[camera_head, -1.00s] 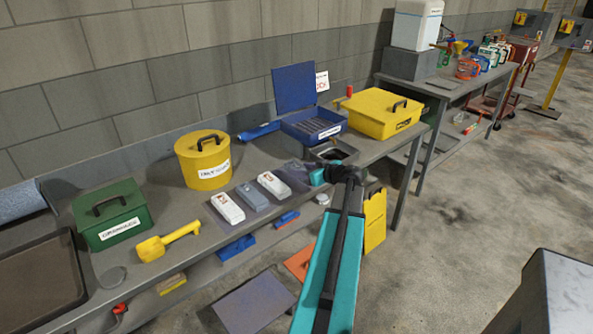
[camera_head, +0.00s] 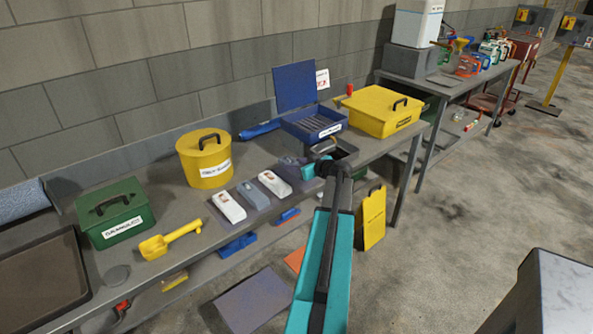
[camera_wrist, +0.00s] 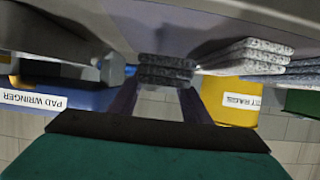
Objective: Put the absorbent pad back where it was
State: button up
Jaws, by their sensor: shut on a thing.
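My gripper (camera_head: 306,168) is at the front edge of the long bench, just right of the row of slabs. In the wrist view, its two dark fingers (camera_wrist: 160,92) are shut on a grey speckled, layered absorbent pad (camera_wrist: 166,68). In the head view the held pad (camera_head: 291,161) is small, dark grey and partly hidden by the gripper. A white slab (camera_head: 229,206), a grey slab (camera_head: 252,195) and another white slab (camera_head: 274,184) lie in a row to the left. Whether the held pad touches the bench is unclear.
The open blue pad wringer (camera_head: 314,125) stands behind my gripper. A yellow drum (camera_head: 204,160), green box (camera_head: 113,211) and yellow scoop (camera_head: 170,240) are left. Open floor lies right.

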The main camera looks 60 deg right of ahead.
jog(key=shift+f+p, duration=0.45)
jog(key=shift+f, duration=1)
jog(key=shift+f, duration=0.1)
jog(key=o, duration=1.1)
jog(key=shift+s+r, duration=0.15)
jog(key=shift+r, duration=0.05)
jog(key=b+v, duration=0.3)
jog(key=v, duration=0.8)
jog(key=shift+s+a+r, duration=0.15)
jog(key=shift+s+a, duration=0.05)
jog(key=shift+s, duration=0.15)
